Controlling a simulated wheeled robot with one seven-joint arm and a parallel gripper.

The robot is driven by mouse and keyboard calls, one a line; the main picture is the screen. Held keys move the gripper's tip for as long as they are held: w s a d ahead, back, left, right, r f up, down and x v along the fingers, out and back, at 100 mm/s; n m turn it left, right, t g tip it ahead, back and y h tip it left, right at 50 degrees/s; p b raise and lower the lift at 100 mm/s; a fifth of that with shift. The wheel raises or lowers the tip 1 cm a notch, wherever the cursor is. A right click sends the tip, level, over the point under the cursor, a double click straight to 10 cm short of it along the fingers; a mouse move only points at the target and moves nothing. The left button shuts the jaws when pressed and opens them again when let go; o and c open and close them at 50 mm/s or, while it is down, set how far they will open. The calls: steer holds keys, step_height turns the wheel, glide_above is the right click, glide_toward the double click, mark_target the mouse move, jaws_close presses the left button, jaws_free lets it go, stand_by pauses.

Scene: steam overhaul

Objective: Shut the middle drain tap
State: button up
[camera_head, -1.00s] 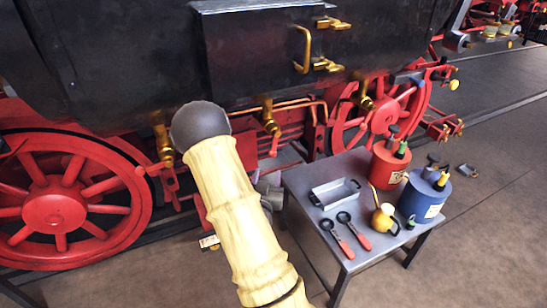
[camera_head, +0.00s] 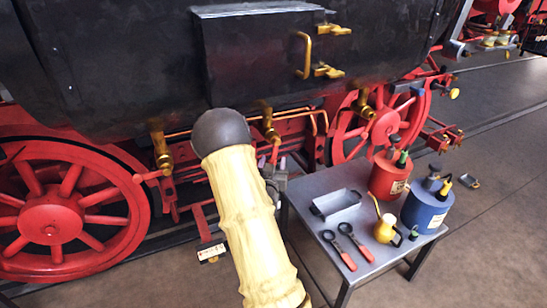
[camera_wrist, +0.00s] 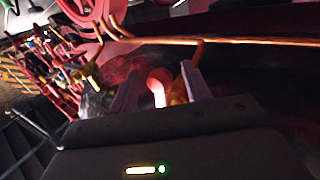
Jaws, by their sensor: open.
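Three brass drain taps hang under the black locomotive side in the head view: left (camera_head: 161,152), middle (camera_head: 268,125) and right (camera_head: 363,103). The middle one hangs just beyond my forearm, with a small red part below it. My gripper (camera_head: 274,180) shows as a dark shape below the middle tap, partly hidden by my arm. In the wrist view my gripper (camera_wrist: 158,82) has its two fingers apart. A rounded pinkish-red part with a bright stem (camera_wrist: 158,86) shows between them, beside a brass piece (camera_wrist: 178,94). I cannot tell whether the fingers touch it.
A grey table (camera_head: 315,262) stands close to the right of my arm. It holds a metal tray (camera_head: 336,203), red-handled tools (camera_head: 342,248), a yellow oil can (camera_head: 385,228), and red (camera_head: 388,176) and blue (camera_head: 424,206) cans. Red wheels (camera_head: 52,215) and copper pipes flank the taps.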

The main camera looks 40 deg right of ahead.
steer(key=shift+x, duration=1.15)
jaws_close()
steer(key=shift+a, duration=0.1)
